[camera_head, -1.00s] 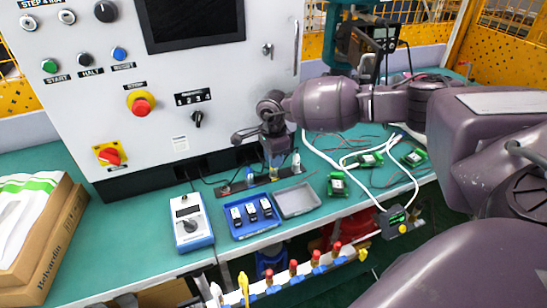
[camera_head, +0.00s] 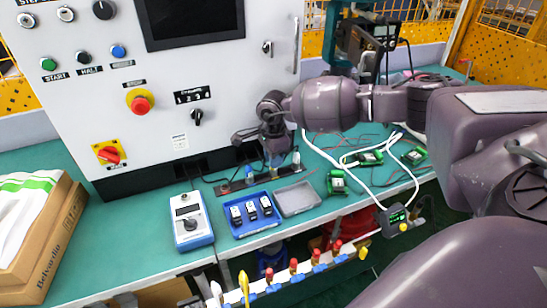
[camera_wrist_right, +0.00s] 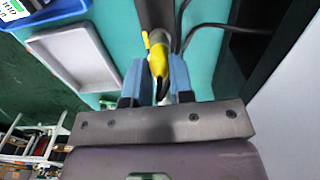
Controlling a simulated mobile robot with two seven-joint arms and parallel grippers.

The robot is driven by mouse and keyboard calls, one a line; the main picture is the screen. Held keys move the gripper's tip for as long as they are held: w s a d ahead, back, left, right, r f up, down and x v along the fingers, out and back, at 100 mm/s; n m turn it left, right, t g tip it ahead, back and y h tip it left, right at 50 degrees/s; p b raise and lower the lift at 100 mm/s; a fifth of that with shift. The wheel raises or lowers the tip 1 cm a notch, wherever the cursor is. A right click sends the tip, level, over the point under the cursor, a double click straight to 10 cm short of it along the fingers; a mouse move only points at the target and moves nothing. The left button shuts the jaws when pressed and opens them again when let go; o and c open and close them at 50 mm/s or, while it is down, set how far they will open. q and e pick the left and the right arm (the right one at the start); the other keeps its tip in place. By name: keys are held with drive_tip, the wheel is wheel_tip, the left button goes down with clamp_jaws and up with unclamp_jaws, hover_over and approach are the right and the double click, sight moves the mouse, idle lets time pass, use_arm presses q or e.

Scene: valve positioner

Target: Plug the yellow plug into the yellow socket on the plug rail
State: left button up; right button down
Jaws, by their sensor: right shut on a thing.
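My right gripper (camera_head: 272,156) points down over the plug rail (camera_head: 236,186), a dark strip on the teal bench along the foot of the grey cabinet. In the right wrist view its two blue fingers (camera_wrist_right: 158,72) are shut on the yellow plug (camera_wrist_right: 158,52). The plug is close to the dark rail (camera_wrist_right: 152,14); I cannot tell whether it is seated in a socket. The yellow socket cannot be made out. A blue plug (camera_head: 250,174) and a pale plug (camera_head: 296,160) stand on the rail either side of the gripper. My left gripper is not in view.
In front of the rail are a blue tray (camera_head: 236,232) with black-and-white modules and an empty grey tray (camera_head: 297,198). A handheld meter (camera_head: 190,222) lies to the left. Green boards (camera_head: 338,182) and white cables lie to the right. The cabinet (camera_head: 235,75) rises behind.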

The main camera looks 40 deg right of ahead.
drive_tip(key=shift+f, duration=0.1)
idle(0.4)
drive_tip(key=c, duration=0.6)
unclamp_jaws()
drive_tip(key=shift+r+p, duration=1.4)
drive_tip(key=shift+r, duration=2.15)
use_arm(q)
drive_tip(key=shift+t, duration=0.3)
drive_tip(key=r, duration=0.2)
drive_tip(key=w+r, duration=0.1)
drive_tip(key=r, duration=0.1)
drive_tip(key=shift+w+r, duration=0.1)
